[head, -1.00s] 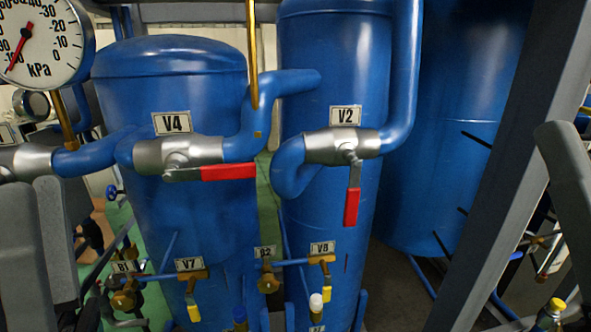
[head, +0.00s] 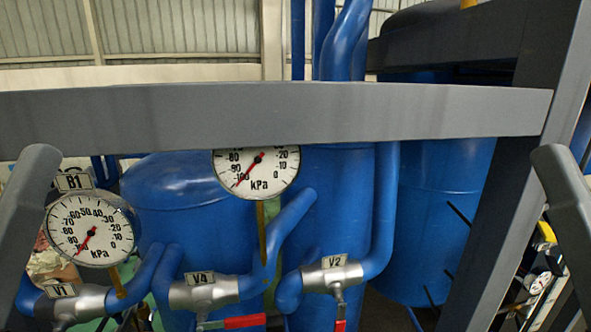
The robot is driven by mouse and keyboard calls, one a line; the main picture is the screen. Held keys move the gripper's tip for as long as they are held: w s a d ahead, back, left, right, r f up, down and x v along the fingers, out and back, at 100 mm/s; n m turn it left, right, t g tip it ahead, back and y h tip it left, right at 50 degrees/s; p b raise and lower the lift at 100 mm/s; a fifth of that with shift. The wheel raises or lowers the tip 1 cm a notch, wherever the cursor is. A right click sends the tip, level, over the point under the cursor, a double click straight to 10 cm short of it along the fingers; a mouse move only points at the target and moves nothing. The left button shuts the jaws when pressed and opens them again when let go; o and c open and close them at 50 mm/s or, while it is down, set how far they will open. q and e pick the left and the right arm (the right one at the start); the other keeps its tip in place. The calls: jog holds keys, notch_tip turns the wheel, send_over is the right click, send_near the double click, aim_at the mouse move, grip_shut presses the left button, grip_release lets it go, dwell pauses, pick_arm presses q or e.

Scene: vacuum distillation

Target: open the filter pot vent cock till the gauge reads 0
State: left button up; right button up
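A round gauge (head: 90,229) under a B1 label hangs at the left; its red needle points to the lower left, near -100 kPa. A second gauge (head: 256,170) stands in the middle, its top hidden by a grey beam; its needle also points to the lower left, near the -100 end. No small yellow-handled cock shows now, and I cannot tell which part is the filter pot vent cock. Grey parts of my arms show at the left and right edges. Neither gripper is in view.
Valves V1 (head: 73,305), V4 (head: 204,292) and V2 (head: 332,275) sit on blue pipes low in view. V4's red handle (head: 245,322) lies roughly level; V2's hangs down. The grey beam (head: 270,113) crosses in front of blue tanks (head: 175,190); a slanted post (head: 510,180) stands right.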

pick_arm(q)
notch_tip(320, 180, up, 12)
jog(key=p, duration=0.8)
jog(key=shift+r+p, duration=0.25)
jog(key=shift+p, duration=0.1)
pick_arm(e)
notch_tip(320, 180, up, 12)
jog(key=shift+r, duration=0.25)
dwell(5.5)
